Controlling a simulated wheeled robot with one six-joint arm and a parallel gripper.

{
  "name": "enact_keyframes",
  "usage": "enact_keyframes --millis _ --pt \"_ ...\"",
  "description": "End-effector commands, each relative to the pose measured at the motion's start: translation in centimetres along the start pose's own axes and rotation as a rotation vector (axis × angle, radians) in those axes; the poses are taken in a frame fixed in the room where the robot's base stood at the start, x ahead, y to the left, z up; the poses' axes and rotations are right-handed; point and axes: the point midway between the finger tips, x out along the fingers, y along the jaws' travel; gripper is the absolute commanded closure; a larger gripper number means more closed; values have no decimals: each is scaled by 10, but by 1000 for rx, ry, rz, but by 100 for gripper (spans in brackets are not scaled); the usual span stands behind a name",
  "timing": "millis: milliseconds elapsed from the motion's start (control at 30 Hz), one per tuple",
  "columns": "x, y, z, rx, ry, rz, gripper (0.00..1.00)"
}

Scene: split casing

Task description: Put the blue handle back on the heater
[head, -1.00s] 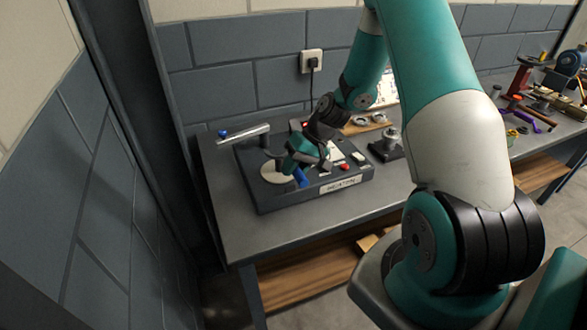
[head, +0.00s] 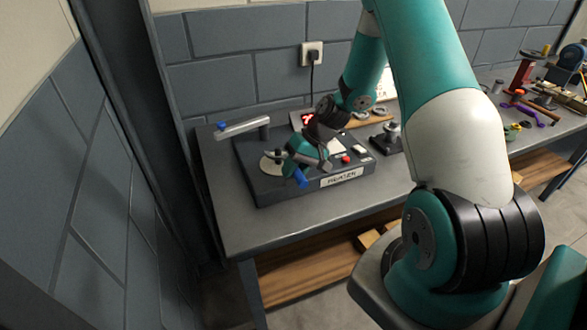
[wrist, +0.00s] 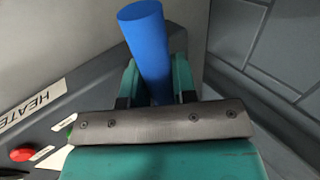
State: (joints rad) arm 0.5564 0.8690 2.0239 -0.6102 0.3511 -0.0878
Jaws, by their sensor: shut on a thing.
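The heater (head: 262,188) is a dark box with a "HEATER" label on its front edge, standing at the left of the workbench. A pale round disc (head: 268,166) lies on its top left, and a silver arm (head: 243,127) with a blue tip rises behind. My gripper (head: 299,170) is above the heater, just right of the disc. It is shut on the blue handle (head: 300,179), whose lower end points towards the heater's front edge. In the wrist view the handle (wrist: 150,45) is a blue cylinder between my fingers (wrist: 156,85). Its gripped end is hidden.
A red button (head: 346,159) and a red-lit display (head: 307,119) are on the heater's right part. A dark stand (head: 388,143) is beside it. A wall socket (head: 312,53) with a cable is behind. The bench front left (head: 235,225) is clear.

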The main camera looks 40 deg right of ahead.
Motion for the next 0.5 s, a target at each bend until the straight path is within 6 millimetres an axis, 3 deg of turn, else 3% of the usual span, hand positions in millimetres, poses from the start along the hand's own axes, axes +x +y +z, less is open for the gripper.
enact_keyframes --millis 500 --pt "17 12 0 -2 2 -1 100"
